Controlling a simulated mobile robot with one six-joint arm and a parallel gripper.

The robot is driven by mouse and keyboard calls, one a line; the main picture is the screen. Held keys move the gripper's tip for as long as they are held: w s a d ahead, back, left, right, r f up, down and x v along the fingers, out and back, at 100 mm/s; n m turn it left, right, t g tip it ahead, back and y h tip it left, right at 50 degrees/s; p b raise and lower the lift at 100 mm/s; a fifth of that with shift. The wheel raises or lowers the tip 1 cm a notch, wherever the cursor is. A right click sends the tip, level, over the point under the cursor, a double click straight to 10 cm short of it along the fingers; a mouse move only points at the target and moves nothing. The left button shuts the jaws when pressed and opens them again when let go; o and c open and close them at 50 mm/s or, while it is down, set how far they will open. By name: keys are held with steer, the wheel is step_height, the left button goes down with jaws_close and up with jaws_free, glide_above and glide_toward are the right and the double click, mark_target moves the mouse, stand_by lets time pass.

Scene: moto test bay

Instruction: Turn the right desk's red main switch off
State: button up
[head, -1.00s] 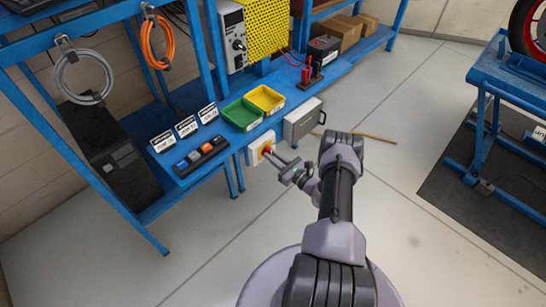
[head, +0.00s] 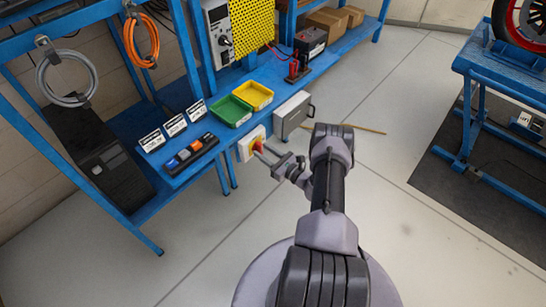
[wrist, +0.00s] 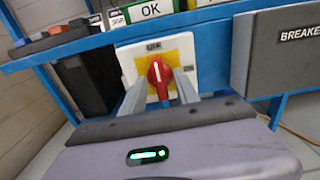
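The red main switch is a red rotary knob (wrist: 159,76) on a yellow plate in a white box (wrist: 127,62), fixed at the blue bench's front edge. In the head view the knob (head: 257,145) is small and partly covered by my gripper. Its white mark points nearly straight up in the wrist view; the small labels on the box are too blurred to read. My gripper (wrist: 160,98) is open, with one finger left and one right of the knob. Contact with the knob cannot be told. In the head view my gripper (head: 263,154) reaches the switch from the lower right.
A grey breaker box (head: 292,115) hangs right of the switch. Left of it lies a strip of coloured buttons (head: 190,157). Green (head: 232,111) and yellow (head: 254,95) trays sit above on the bench.

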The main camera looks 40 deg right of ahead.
steer(key=s+d+p, duration=0.1)
steer(key=s+p, duration=0.2)
steer(key=s, duration=1.3)
steer(key=shift+s+d, duration=0.15)
steer(key=shift+s, duration=0.25)
steer(key=shift+r, duration=0.1)
steer(key=w+a+r+n+g+y, duration=0.45)
steer(key=w+a+r+n, duration=0.2)
steer(key=r, duration=0.45)
steer(key=w+a+r+n+g+y, duration=0.45)
steer(key=r+n, duration=0.25)
steer(key=r, duration=0.4)
steer(key=s+a+r+n+g, duration=0.1)
steer(key=a+r+n+g, duration=0.45)
steer(key=a+r, duration=0.6)
steer(key=s+a+r+n+t+h, duration=0.1)
steer(key=s+a+r+n+h, duration=0.3)
steer(key=s+a+r+n, duration=0.1)
steer(key=s+a+r+n+t+h, duration=0.1)
steer(key=s+a+r+n+h, duration=0.3)
steer(key=s+a, duration=0.5)
step_height(320, 180, up, 3)
steer(key=s+n, duration=0.2)
steer(key=s, duration=0.1)
steer(key=shift+f+n, duration=0.15)
steer(key=shift+n, duration=0.15)
